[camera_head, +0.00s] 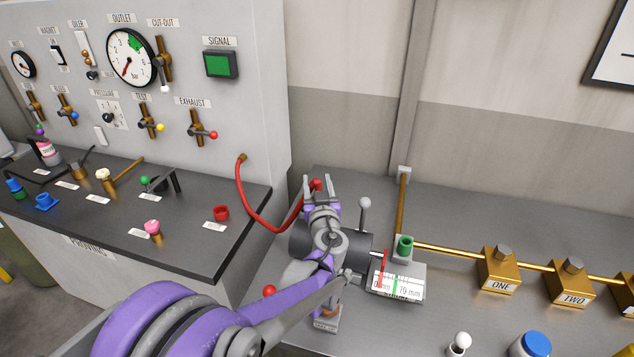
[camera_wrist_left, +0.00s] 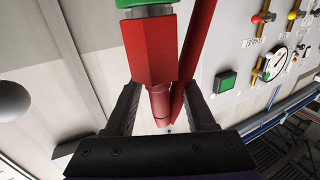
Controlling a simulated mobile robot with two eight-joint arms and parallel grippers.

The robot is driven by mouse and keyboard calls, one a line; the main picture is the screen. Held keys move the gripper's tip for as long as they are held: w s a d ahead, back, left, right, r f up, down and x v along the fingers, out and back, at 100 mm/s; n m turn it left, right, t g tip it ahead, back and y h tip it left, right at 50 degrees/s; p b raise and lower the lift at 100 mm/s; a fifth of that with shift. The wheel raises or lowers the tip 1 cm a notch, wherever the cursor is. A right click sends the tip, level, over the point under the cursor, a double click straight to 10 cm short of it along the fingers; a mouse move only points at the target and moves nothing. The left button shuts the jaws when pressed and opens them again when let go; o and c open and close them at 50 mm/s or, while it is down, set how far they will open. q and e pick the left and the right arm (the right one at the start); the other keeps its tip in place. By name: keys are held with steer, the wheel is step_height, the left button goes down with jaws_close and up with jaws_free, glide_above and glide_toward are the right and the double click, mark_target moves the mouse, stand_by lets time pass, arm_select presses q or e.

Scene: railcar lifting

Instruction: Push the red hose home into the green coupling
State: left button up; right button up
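The red hose (camera_head: 262,222) runs from the wall panel in a sagging loop to my left gripper (camera_head: 321,184). In the left wrist view its red end fitting (camera_wrist_left: 152,48) lies between the fingers of my left gripper (camera_wrist_left: 162,92), with gaps beside its narrow neck. The fingers stand apart. The green coupling (camera_wrist_left: 148,18) shows at the top edge of the wrist view, against the wide end of the red fitting, with a pale rim between them. I cannot tell how deep the fitting sits. My gripper hides this joint in the head view. My right gripper is not in view.
A gauge block (camera_head: 398,284), a green-topped fitting (camera_head: 405,244) and brass blocks (camera_head: 499,270) stand to the right. The control panel (camera_head: 255,110) rises at the left.

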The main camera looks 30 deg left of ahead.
arm_select(q)
steer(key=v, duration=1.1)
stand_by(0.5)
steer(key=s+f+m+g+h, duration=0.35)
steer(key=s+f+g, duration=0.25)
steer(key=s+f, duration=0.4)
steer(key=s+d+f+m+g+h, duration=0.2)
steer(key=s+d+f+m+h, duration=0.1)
steer(key=s+d+h, duration=0.4)
steer(key=s+d, duration=0.1)
steer(key=d, duration=0.2)
steer(key=shift+s+d+f+m, duration=0.2)
steer(key=shift+s+f+m, duration=0.1)
steer(key=shift+s+m, duration=0.1)
